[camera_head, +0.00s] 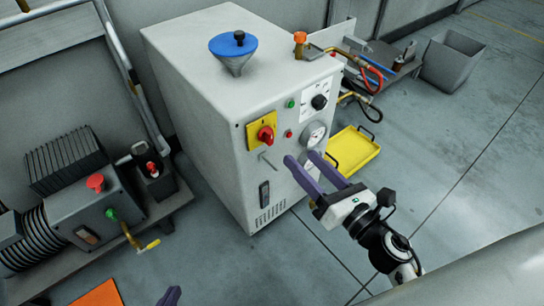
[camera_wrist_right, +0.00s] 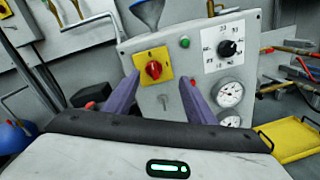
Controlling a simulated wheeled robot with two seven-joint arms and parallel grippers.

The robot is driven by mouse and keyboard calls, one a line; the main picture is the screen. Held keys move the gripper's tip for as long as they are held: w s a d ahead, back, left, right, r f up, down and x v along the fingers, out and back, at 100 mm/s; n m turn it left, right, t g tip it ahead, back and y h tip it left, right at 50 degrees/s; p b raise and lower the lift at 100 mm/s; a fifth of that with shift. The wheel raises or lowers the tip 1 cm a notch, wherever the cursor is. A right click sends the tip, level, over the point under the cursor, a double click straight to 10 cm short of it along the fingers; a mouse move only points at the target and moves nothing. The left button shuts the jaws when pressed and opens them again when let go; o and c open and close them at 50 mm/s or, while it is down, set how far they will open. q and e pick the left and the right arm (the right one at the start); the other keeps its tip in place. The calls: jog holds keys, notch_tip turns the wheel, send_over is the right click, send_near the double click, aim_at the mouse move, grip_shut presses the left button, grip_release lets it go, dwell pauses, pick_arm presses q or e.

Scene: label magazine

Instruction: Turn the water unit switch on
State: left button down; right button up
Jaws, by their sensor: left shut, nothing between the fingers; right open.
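The grey water unit (camera_head: 190,75) stands on the floor, its front panel facing right. Its red rotary switch (camera_head: 266,134) sits on a yellow plate, high on the panel's left side. In the right wrist view the switch (camera_wrist_right: 153,69) appears between my fingers, its grip roughly upright. My right gripper (camera_head: 300,158) is open and empty, with purple fingers pointing at the panel, to the right of and below the switch in the head view. I see no contact with the switch. Only a purple fingertip of my left gripper (camera_head: 170,296) shows at the bottom edge; it is shut.
A metal rod (camera_head: 268,162) sticks out below the switch. A green button (camera_head: 291,103), black dial (camera_head: 319,102) and gauges (camera_head: 314,134) are to its right. A yellow tray (camera_head: 353,150) lies beside the unit. A machine with a red button (camera_head: 96,182) stands left.

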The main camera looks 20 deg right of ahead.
aim_at(272, 139)
jog(key=w+a+n, duration=0.1)
jog(key=w+n, duration=0.1)
jog(key=w, duration=0.1)
jog(key=w+a+n+y, duration=0.1)
jog(key=w, duration=0.1)
jog(key=w+a+n, duration=0.2)
jog(key=w, duration=0.1)
jog(key=shift+w+f+n+y+p, duration=0.3)
jog(key=shift+w+f+p, duration=0.05)
jog(key=shift+f+p, duration=0.05)
jog(key=shift+w+a, duration=0.2)
jog(key=shift+w, duration=0.35)
pick_arm(q)
jog(key=shift+w, duration=0.1)
pick_arm(e)
jog(key=shift+w+f, duration=0.1)
jog(key=shift+w, duration=0.05)
jog(key=c, duration=0.8)
pick_arm(q)
jog(key=shift+a+f, duration=0.1)
jog(key=shift+f, duration=0.05)
pick_arm(e)
jog(key=shift+c, duration=1.1)
